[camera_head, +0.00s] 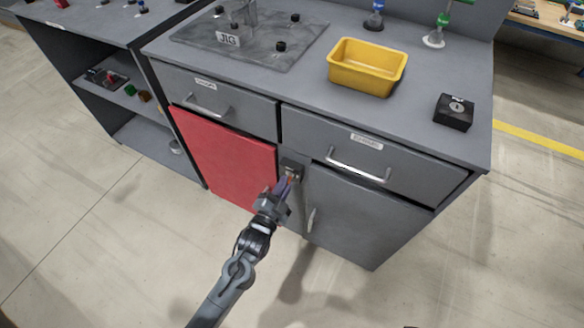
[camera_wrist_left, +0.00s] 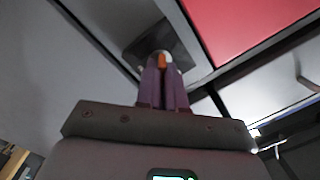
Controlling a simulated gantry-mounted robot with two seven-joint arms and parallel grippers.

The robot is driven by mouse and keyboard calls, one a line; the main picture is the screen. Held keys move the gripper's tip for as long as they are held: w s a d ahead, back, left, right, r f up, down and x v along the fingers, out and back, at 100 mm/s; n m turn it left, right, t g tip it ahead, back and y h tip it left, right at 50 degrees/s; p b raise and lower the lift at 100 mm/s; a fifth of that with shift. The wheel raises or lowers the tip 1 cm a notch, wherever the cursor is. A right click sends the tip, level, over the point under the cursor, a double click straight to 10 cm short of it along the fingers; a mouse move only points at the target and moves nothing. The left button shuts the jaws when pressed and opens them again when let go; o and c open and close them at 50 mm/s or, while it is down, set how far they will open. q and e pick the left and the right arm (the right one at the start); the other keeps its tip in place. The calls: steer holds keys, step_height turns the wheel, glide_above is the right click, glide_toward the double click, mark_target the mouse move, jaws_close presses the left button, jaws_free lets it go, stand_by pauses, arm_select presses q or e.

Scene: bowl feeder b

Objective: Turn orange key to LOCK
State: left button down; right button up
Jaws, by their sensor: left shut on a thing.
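The orange key (camera_wrist_left: 162,61) sits in a dark lock block (camera_head: 292,168) on the cabinet front, between the red door (camera_head: 225,155) and the grey door (camera_head: 355,215). My left gripper (camera_head: 290,180) is at the lock with its purple fingers shut on the key. The left wrist view shows the fingers (camera_wrist_left: 164,75) side by side, with orange between their tips. The fingers hide most of the key, and I cannot read any lock marking or tell the key's angle. My right gripper is not in view.
Two drawers with bar handles (camera_head: 358,172) are above the doors. The grey door has its own handle (camera_head: 311,220) close by the lock. A yellow bin (camera_head: 366,67) and a black key-switch box (camera_head: 454,111) stand on the worktop. The floor in front is clear.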

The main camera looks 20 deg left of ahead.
arm_select(q)
steer(key=shift+n, duration=0.5)
steer(key=n+p, duration=0.2)
steer(key=n, duration=0.3)
stand_by(0.5)
